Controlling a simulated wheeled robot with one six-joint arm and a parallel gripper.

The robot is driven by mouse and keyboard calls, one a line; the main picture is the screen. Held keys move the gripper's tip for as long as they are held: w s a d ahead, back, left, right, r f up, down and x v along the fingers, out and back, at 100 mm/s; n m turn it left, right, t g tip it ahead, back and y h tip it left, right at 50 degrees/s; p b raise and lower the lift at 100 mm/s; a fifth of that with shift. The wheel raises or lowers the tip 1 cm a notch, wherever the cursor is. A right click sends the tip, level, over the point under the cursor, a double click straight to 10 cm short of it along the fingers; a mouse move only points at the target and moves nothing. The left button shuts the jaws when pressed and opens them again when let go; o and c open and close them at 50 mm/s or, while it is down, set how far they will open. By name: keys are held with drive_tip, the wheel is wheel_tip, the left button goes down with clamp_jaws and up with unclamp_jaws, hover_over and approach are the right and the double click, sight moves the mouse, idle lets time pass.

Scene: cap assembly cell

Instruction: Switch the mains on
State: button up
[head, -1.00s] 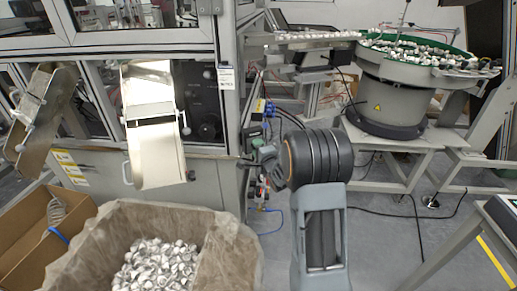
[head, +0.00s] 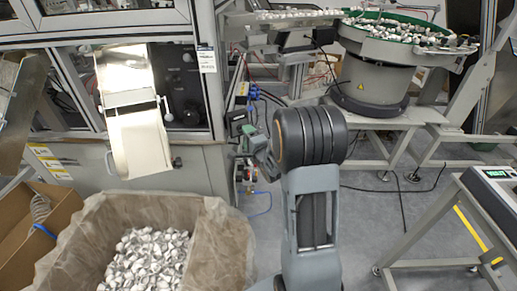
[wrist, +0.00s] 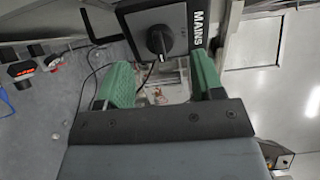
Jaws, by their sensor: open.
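The mains switch (wrist: 158,42) is a dark grey box with a black rotary knob and the label MAINS, at the top middle of the wrist view. The knob's grip stands roughly upright in that picture; I cannot read which position it marks. My gripper (wrist: 161,74) is open and empty, its two green fingers pointing toward the switch, one on each side below the knob. The fingers appear apart from the knob. In the head view my gripper (head: 254,141) shows small beside the machine's corner, partly hidden by my arm, near a dark box (head: 236,121).
A lined box of metallic caps (head: 200,212) stands at the front left, below a metal chute (head: 135,120). A bowl feeder (head: 372,85) stands at the back right. A table with a small panel (head: 490,195) is at the right. Cables cross the open floor.

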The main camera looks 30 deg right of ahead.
drive_tip(key=s, duration=0.9)
drive_tip(key=shift+s, duration=0.3)
wheel_tip(320, 180, down, 7)
drive_tip(key=s+d+n+g+h, duration=0.2)
drive_tip(key=d+n+g, duration=0.1)
drive_tip(key=n+g, duration=0.15)
drive_tip(key=s+n+g+p, duration=0.4)
drive_tip(key=s+g, duration=0.1)
drive_tip(key=g, duration=0.2)
drive_tip(key=s+a+r+n+g+p, duration=0.1)
drive_tip(key=s+a+r+n+p, duration=0.2)
drive_tip(key=r, duration=0.6)
drive_tip(key=s+a+r+n+g+y+p, duration=0.1)
drive_tip(key=s+a+r+n+p, duration=0.2)
drive_tip(key=a+r+p, duration=0.3)
drive_tip(key=s+a+r+n+g+y+p, duration=0.1)
drive_tip(key=s+a+r+n+p, duration=0.2)
drive_tip(key=r, duration=0.9)
drive_tip(key=a+p, duration=0.1)
drive_tip(key=a, duration=0.2)
drive_tip(key=shift+s+a+r+n, duration=0.15)
drive_tip(key=shift+s+a+n, duration=0.15)
drive_tip(key=shift+s+n, duration=0.1)
